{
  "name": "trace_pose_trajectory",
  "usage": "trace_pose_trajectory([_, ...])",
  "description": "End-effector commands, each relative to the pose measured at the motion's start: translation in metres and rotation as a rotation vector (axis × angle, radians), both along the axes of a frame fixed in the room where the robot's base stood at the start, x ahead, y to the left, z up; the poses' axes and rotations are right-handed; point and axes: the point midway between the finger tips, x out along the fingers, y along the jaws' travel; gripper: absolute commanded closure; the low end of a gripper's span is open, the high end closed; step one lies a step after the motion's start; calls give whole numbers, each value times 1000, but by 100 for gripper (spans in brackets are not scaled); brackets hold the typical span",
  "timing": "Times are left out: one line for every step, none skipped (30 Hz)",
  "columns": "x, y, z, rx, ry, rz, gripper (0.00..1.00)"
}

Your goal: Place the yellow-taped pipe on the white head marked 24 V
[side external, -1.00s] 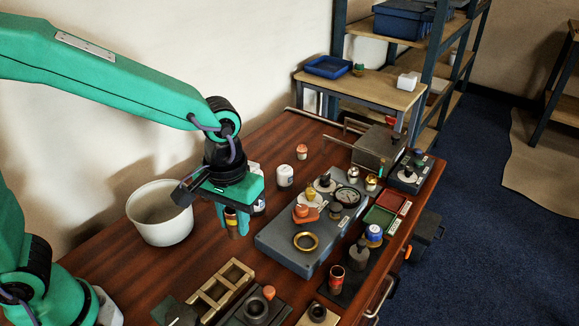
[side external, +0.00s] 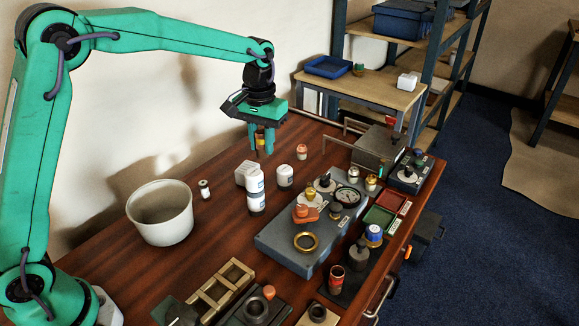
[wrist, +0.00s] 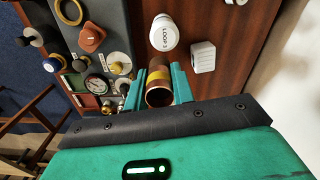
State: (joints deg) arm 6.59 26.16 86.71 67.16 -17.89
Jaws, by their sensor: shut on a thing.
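My gripper (side external: 261,150) is shut on a copper pipe with a yellow band (wrist: 158,80) and holds it upright above the back of the table. In the wrist view my gripper (wrist: 157,88) has a finger on each side of the pipe. A white head marked LOOP 3 (wrist: 163,32) stands just beyond the pipe there. In the side view, one white head (side external: 285,177) stands right of a taller white stack with blue labels (side external: 256,190). I cannot read 24 V on any head.
A white block (side external: 246,172) stands beside the stack. A white tub (side external: 160,212) and a small white-and-dark cylinder (side external: 204,189) are at left. The grey panel (side external: 275,240) carries a gauge (side external: 347,196), knobs and a brass ring (side external: 306,242). A small orange-topped jar (side external: 302,152) stands near my gripper.

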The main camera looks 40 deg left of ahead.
Motion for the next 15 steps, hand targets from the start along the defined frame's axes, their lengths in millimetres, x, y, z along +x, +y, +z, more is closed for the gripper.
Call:
trace_pose_trajectory([2,2,0,0,0,0,98])
trace_pose_trajectory([2,2,0,0,0,0,98])
trace_pose_trajectory([2,2,0,0,0,0,98])
trace_pose_trajectory([2,2,0,0,0,0,98])
trace_pose_trajectory([2,3,0,0,0,0,98])
trace_pose_trajectory([3,3,0,0,0,0,98])
trace_pose_trajectory([3,3,-1,0,0,0,98])
trace_pose_trajectory([3,4,-1,0,1,0,98])
trace_pose_trajectory([4,5,-2,0,1,1,98])
trace_pose_trajectory([5,7,-4,0,1,1,98])
trace_pose_trajectory([5,9,-5,0,1,2,98])
trace_pose_trajectory([7,12,-7,0,1,3,98])
trace_pose_trajectory([8,15,-9,0,1,3,98])
trace_pose_trajectory([10,18,-11,0,1,3,98])
trace_pose_trajectory([12,23,-14,0,1,3,98])
